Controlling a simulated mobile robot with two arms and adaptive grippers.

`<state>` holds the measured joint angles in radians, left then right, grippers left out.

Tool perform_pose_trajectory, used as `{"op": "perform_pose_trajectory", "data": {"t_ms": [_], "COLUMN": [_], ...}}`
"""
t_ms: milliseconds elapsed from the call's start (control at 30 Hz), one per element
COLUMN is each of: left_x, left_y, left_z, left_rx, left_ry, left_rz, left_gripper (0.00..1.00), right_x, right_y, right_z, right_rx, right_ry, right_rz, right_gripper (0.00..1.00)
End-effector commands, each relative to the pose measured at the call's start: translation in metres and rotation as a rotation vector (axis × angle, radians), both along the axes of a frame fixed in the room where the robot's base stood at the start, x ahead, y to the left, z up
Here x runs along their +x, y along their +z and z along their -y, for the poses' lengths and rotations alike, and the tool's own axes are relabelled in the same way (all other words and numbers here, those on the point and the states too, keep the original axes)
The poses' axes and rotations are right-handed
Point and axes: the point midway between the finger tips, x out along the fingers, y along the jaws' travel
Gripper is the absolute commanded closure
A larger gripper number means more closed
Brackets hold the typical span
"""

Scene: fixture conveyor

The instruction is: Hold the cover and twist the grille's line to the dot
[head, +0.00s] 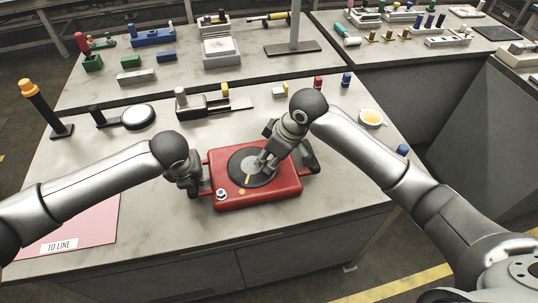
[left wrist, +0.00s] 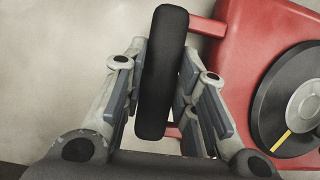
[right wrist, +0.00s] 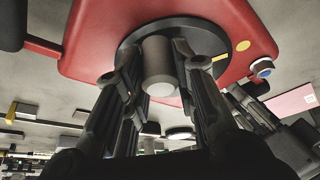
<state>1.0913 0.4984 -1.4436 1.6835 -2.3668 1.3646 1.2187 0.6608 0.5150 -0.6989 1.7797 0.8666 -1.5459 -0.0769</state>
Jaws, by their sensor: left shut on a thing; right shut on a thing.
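The red cover (head: 285,185) lies flat on the bench, with a black handle on each side. My left gripper (head: 194,187) is shut on the cover's left black handle (left wrist: 163,75), one finger on each side of it. The round black grille (head: 237,160) sits in the cover's top. My right gripper (head: 264,164) is shut on the grey knob (right wrist: 159,68) at the grille's middle. The grille's yellow line (left wrist: 282,141) also shows in the right wrist view (right wrist: 220,58). There it points roughly towards the yellow dot (right wrist: 243,46); exact alignment I cannot tell.
A blue-topped button (head: 221,194) sits on the cover's near left corner. A pink sheet marked TO LINE (head: 85,225) lies at the bench's front left. A black-and-grey fixture (head: 205,106) stands behind the cover, and a bowl (head: 371,118) at the right. Bench front is clear.

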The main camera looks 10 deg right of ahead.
Motion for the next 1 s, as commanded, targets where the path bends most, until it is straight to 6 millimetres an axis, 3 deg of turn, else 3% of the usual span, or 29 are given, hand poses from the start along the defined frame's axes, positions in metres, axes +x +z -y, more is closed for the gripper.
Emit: {"op": "perform_pose_trajectory", "data": {"t_ms": [633, 667, 700, 833, 1000], "left_x": [-0.0019, -0.0019, -0.0019, -0.0018, -0.0018], "left_y": [-0.0023, -0.0023, -0.0023, -0.0024, -0.0024], "left_z": [-0.0003, -0.0003, -0.0003, -0.0003, -0.0003], "left_rx": [0.001, 0.001, 0.001, 0.001, 0.001], "left_ry": [-0.001, -0.001, -0.001, -0.001, -0.001], "left_rz": [-0.006, -0.006, -0.006, -0.006, -0.006], "left_gripper": [1.0, 1.0, 1.0, 1.0, 1.0], "right_x": [-0.0026, -0.0025, -0.0025, -0.0026, -0.0026], "right_y": [0.0001, 0.0002, 0.0002, 0.0001, 0.0], "right_z": [-0.0012, -0.0012, -0.0012, -0.0012, -0.0013], "right_rx": [0.001, 0.001, 0.001, 0.001, 0.001], "right_ry": [-0.07, -0.07, -0.07, -0.069, -0.069], "right_rz": [0.001, 0.001, 0.001, 0.002, 0.0], "right_gripper": [1.0, 0.73, 0.68, 0.53, 0.53]}}
